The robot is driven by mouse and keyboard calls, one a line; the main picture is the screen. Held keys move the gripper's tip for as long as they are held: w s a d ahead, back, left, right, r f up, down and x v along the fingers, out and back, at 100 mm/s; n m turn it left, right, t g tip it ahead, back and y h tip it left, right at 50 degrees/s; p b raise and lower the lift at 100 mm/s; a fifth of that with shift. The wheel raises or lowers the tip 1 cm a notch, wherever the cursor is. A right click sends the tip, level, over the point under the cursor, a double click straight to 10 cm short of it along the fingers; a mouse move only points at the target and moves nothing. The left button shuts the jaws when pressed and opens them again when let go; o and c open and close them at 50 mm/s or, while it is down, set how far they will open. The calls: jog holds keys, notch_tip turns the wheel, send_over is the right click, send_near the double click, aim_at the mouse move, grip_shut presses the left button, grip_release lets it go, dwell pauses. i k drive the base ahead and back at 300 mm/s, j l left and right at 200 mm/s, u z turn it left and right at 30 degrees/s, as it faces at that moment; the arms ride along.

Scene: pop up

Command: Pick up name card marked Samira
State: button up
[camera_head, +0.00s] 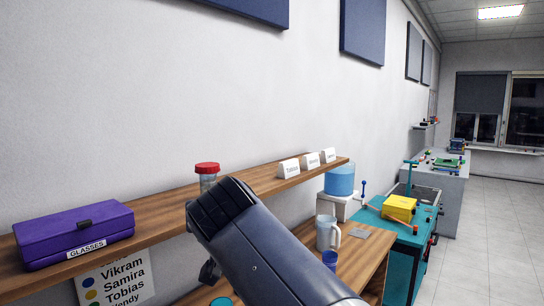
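Three white folded name cards stand in a row on the wooden wall shelf (160,208). The nearest card (289,169) seems to read Tobias. The print on the middle card (311,160) and the far card (328,155) is too small to read surely, so I cannot tell which is Samira. My dark arm crosses the lower middle, in front of the shelf and left of the cards. A small dark part below the arm's end looks like my gripper (209,271). It is mostly hidden, apart from the cards, and its fingers cannot be made out.
A purple glasses case (75,236) and a red-lidded jar (207,175) share the shelf. A name list with coloured dots (118,280) hangs below. A teal workbench (405,232) stands right; floor beyond is clear.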

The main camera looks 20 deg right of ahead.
aim_at(328, 155)
jog(key=i+l+u, duration=0.2)
jog(key=l+u, duration=0.15)
jog(key=l, duration=0.35)
jog(key=i+l+u, duration=0.15)
jog(key=l+u, duration=0.25)
jog(key=l, duration=0.3)
jog(key=l+u, duration=0.35)
jog(key=l, duration=1.25)
jog(key=l+u, duration=0.1)
jog(key=l, duration=0.75)
jog(key=k+l, duration=0.1)
jog(key=l, duration=0.75)
jog(key=l+u, duration=0.1)
jog(key=l, duration=0.8)
jog(key=k, duration=0.05)
